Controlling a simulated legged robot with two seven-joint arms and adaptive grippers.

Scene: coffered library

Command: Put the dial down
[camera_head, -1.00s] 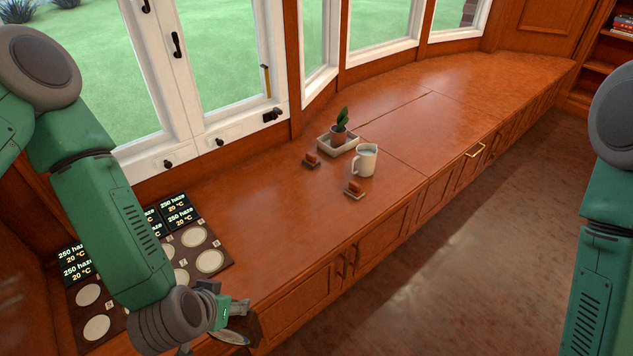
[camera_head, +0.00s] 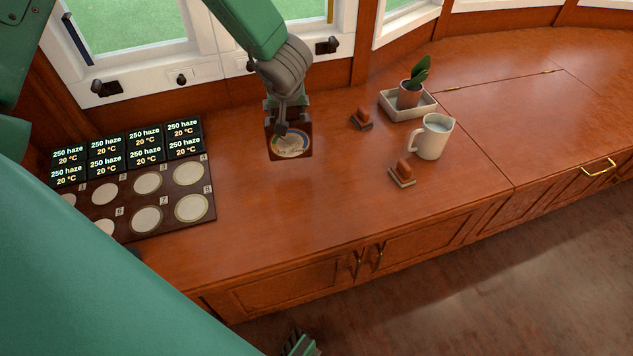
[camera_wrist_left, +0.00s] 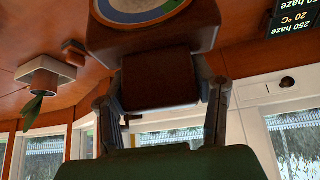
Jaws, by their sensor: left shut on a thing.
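The dial (camera_head: 291,147) is a dark wooden block with a round white face carrying a coloured arc. It is over the counter between the numbered display board and the plant tray. My left gripper (camera_head: 288,116) reaches down from the window side and is shut on the dial's far part. In the left wrist view the dial (camera_wrist_left: 150,42) shows upside down, its face cut by the top edge, with a finger on either side of its block. I cannot tell whether it touches the counter. Part of my right gripper (camera_head: 300,345) shows at the bottom edge, its fingers unclear.
A board (camera_head: 130,192) with several displays and round pads lies left. Counter (camera_head: 300,205) in front of the dial is clear.

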